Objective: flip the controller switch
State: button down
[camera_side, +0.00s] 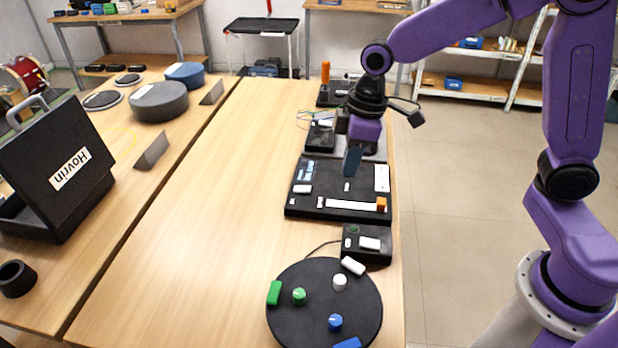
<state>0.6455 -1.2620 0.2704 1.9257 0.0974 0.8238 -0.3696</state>
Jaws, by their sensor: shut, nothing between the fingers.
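My gripper (352,163) hangs fingers-down over the far part of a flat black panel (296,210). It is shut and empty. I cannot tell whether the fingertips touch the panel. The panel carries a long white slot with an orange block (381,204) at its right end, small white parts, light-blue parts at the left and a white plate (382,178). In front of it is a small black box (379,257) with a white rocker-like part (369,243) and a green round mark. No part is legibly labelled as the controller switch.
A round black pad (310,315) with green, white and blue knobs lies at the front. More black devices (320,138) stand behind the panel. The wooden table (210,210) left of the panel is clear.

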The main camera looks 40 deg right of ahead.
jog(key=w+d+f, duration=0.1)
jog(key=w+f, duration=0.2)
jog(key=w, duration=0.6)
jog(key=m+t, duration=0.1)
jog(key=m, duration=0.1)
send_near(305, 187)
jog(key=f, duration=0.5)
jog(key=shift+w+a+f, duration=0.1)
jog(key=shift+w+a, duration=0.25)
jog(key=shift+f, duration=0.4)
